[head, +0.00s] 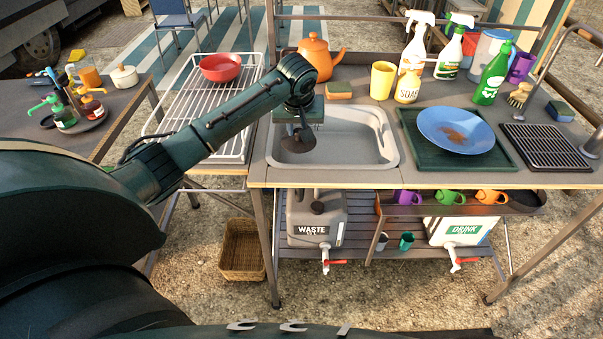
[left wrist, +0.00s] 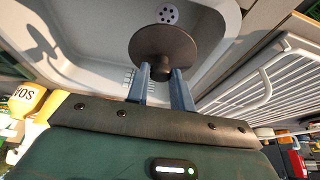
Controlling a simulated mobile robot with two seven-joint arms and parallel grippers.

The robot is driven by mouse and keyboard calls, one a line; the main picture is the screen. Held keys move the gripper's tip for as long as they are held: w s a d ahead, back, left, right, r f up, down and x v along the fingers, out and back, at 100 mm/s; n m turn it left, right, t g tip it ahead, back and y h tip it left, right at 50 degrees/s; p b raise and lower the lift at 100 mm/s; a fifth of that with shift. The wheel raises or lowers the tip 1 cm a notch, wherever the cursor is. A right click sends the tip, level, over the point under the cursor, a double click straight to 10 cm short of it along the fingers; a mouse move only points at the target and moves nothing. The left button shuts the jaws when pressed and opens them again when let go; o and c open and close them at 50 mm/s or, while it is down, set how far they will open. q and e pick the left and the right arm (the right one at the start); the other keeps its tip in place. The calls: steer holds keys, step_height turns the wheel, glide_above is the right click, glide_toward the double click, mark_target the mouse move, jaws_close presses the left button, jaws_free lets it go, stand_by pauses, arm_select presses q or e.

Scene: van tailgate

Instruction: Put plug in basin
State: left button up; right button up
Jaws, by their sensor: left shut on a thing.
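The plug (left wrist: 160,48) is a dark round disc with a short stem. In the left wrist view the blue fingers of my left gripper (left wrist: 163,78) are shut on its stem. In the head view the plug (head: 301,142) shows as a dark disc below my left gripper (head: 298,127), over the left part of the grey basin (head: 362,139). The drain (left wrist: 168,15), with small holes, shows in the basin floor (left wrist: 98,32) just beyond the plug's edge in the left wrist view. Contact between plug and basin cannot be told. My right gripper is not in view.
A sponge (head: 339,90), yellow cup (head: 382,79) and soap bottle (head: 407,86) stand behind the basin. A green tray (head: 418,148) with a blue plate (head: 455,124) is to the right. A wire rack (head: 186,112) with a red bowl (head: 221,67) is to the left.

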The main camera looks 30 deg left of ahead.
mark_target(298, 143)
arm_select(q)
step_height(298, 143, down, 6)
steer(key=shift+r, duration=0.1)
steer(key=shift+f, duration=2.1)
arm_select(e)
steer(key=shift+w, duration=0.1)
arm_select(q)
steer(key=shift+f, duration=0.15)
steer(key=o, duration=1)
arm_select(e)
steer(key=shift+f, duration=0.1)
arm_select(q)
steer(key=v, duration=1.2)
steer(key=shift+w+r+p, duration=0.1)
steer(key=shift+r+p, duration=0.15)
steer(key=shift+p, duration=0.15)
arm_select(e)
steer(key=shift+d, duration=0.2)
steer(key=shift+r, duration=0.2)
arm_select(q)
steer(key=shift+f, duration=0.1)
